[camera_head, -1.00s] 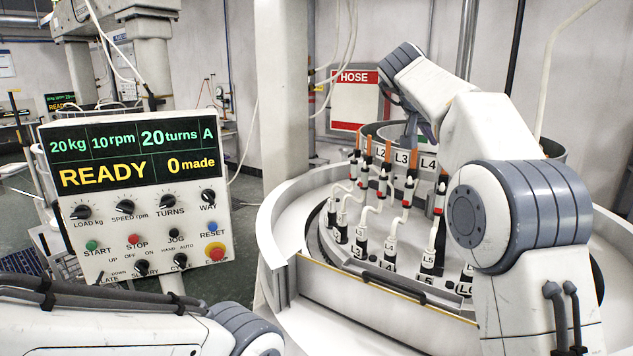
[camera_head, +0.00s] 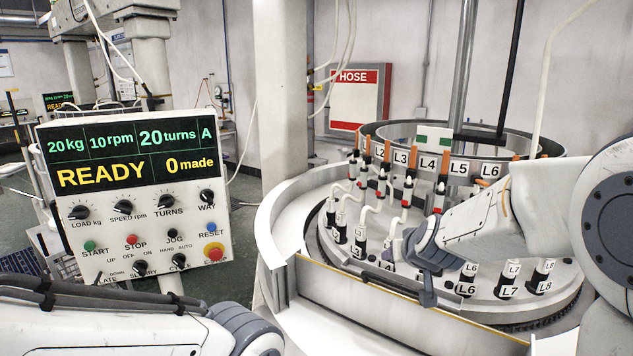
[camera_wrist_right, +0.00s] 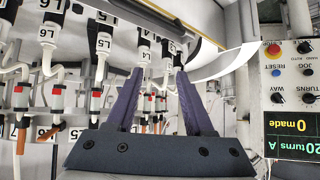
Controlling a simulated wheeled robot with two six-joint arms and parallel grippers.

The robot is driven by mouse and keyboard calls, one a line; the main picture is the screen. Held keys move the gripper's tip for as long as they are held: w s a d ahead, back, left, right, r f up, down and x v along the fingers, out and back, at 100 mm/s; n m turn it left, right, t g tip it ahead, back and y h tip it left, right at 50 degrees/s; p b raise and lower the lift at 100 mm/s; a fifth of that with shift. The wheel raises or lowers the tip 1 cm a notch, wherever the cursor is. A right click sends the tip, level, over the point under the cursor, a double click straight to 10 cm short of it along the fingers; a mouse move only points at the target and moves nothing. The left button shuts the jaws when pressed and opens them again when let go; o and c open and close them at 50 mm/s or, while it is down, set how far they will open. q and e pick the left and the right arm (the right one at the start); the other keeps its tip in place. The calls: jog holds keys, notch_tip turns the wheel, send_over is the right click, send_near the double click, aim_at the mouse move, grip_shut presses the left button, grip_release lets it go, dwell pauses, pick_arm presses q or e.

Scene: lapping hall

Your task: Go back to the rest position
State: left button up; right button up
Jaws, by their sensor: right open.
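My right gripper (camera_wrist_right: 155,100) shows in the right wrist view with its two purple fingers apart and nothing between them. In the head view my right arm comes in from the right, and its wrist end (camera_head: 425,255) is low over the front of the round lapping machine (camera_head: 275,235), in front of some labelled hose fittings. The fingers are mostly hidden there. Beyond the fingers in the wrist view are fittings, among them L5 (camera_wrist_right: 103,44). My left arm shows at the bottom left of the head view; its gripper is out of frame.
A control panel (camera_head: 130,200) reading READY and 0 made stands at the left. The machine carries a ring of labelled hoses and fittings such as L7 (camera_head: 509,290). A red and white HOSE cabinet (camera_head: 358,98) is on the back wall. A grey column (camera_head: 286,90) stands behind.

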jog(key=s+f+g+b, duration=0.1)
jog(key=s+f+g, duration=0.3)
jog(key=s+f, duration=0.5)
jog(key=s+f+g, duration=0.4)
jog(key=s+f, duration=0.1)
jog(key=s, duration=0.8)
jog(key=s+a+f+n+g+b, duration=0.2)
jog(key=s+a+f+n+b, duration=0.5)
jog(key=s+a+f+b, duration=0.5)
jog(key=s+a+b, duration=0.1)
jog(key=b, duration=0.5)
jog(key=shift+f+n+y, duration=0.3)
jog(key=shift+f+y, duration=0.05)
jog(key=shift+y, duration=0.05)
jog(key=shift+w, duration=0.1)
